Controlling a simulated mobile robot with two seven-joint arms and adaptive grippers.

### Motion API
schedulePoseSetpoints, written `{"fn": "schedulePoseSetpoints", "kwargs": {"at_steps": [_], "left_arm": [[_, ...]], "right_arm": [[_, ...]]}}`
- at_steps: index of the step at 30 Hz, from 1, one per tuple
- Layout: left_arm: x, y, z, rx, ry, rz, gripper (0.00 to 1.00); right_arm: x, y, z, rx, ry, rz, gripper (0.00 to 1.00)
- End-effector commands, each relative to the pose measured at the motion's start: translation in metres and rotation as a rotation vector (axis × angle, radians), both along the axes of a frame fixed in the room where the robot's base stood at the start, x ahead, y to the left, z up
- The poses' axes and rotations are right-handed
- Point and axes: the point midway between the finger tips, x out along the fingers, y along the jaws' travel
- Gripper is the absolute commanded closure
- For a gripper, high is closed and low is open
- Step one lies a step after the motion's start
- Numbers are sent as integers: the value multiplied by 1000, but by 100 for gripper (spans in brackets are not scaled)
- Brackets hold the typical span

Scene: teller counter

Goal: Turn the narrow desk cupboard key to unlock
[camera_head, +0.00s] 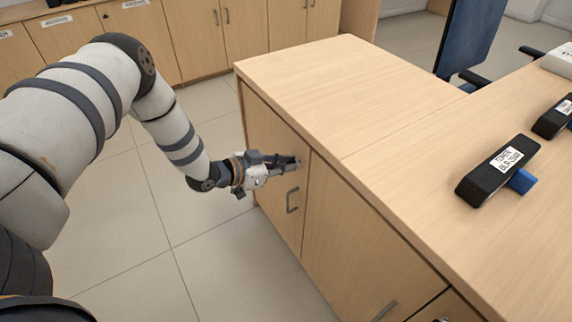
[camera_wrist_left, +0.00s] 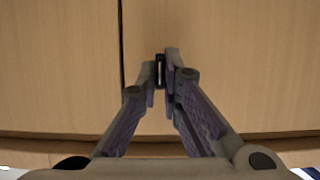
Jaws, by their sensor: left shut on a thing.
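The narrow desk cupboard door (camera_head: 262,138) is closed at the far end of the desk, with a dark handle (camera_head: 292,200) below the gripper. My left gripper (camera_head: 297,161) is at the upper right part of this door, its fingers pointing at the door face. In the left wrist view the fingertips (camera_wrist_left: 161,75) are shut on a small dark, thin key (camera_wrist_left: 160,72) beside the vertical door gap. The lock behind the key is hidden by the fingers, and I cannot tell the key's turn angle. My right gripper is not in view.
The wooden desk top (camera_head: 330,85) overhangs just above the gripper. A wider cupboard door (camera_head: 350,240) with a handle adjoins on the right. Black labelled stamps (camera_head: 497,170) lie on the desk. Tiled floor (camera_head: 215,235) is clear in front. Wall cabinets (camera_head: 195,35) stand behind.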

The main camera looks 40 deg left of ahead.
Motion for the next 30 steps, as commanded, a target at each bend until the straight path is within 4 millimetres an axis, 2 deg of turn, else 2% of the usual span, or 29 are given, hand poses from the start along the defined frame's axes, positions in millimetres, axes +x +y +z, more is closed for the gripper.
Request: {"fn": "schedulePoseSetpoints", "kwargs": {"at_steps": [11,30], "left_arm": [[0,-2,2,103,-44,-2,100],[-2,-7,-1,644,-267,-3,100]], "right_arm": [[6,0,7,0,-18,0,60],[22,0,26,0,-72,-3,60]]}}
